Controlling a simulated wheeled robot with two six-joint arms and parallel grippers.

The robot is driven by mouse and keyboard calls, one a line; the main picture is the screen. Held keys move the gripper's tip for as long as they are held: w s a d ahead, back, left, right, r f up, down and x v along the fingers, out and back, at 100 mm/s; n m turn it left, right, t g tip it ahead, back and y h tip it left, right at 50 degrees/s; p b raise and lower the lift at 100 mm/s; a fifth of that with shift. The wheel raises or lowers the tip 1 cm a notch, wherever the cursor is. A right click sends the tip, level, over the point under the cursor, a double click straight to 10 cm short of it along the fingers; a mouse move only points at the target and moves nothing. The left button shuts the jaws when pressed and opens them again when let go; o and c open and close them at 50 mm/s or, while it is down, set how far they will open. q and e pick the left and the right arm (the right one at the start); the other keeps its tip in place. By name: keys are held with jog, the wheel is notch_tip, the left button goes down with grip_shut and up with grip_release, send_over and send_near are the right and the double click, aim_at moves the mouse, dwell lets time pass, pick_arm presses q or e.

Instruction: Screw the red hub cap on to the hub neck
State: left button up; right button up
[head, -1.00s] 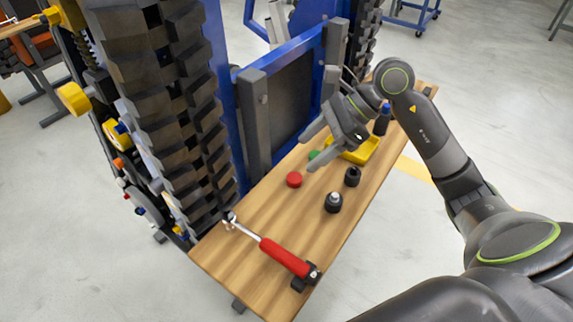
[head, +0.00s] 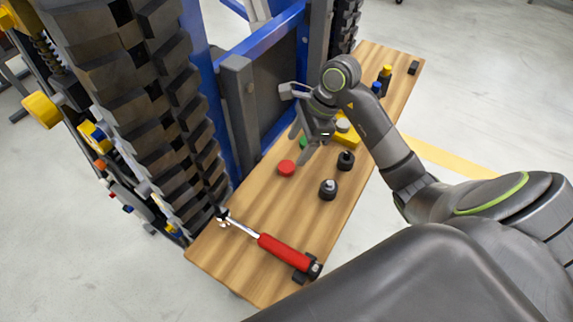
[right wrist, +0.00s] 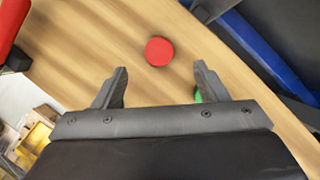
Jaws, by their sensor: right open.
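The red hub cap (head: 287,168) lies on the wooden bench, and it also shows in the right wrist view (right wrist: 159,51). My right gripper (head: 302,148) is open and empty, above the bench near the red cap. In the right wrist view the cap lies ahead of the gap between the open fingers (right wrist: 160,85), apart from them. A dark hub neck with a light top (head: 328,188) appears to stand on the bench to the right of the cap. A similar black piece (head: 346,160) stands behind it. I do not see my left gripper.
A green cap (head: 304,143) is partly hidden by my right gripper; it also shows by a finger in the wrist view (right wrist: 197,95). Tracked carriers (head: 150,100) stand left.

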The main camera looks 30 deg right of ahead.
aim_at(287, 166)
jog(key=shift+x, duration=0.75)
jog(key=shift+a+f+p, duration=0.2)
jog(key=shift+f+p, duration=0.15)
jog(key=shift+f, duration=0.2)
jog(key=x, duration=0.3)
jog(key=shift+a+f+p, duration=0.1)
jog(key=shift+f+p, duration=0.15)
jog(key=shift+p, duration=0.15)
jog(key=shift+a+f, duration=0.1)
jog(key=shift+f, duration=0.25)
pick_arm(q)
jog(key=shift+w+r, duration=0.15)
jog(key=shift+r, duration=0.65)
pick_arm(e)
jog(key=shift+c, duration=0.2)
jog(key=c, duration=1)
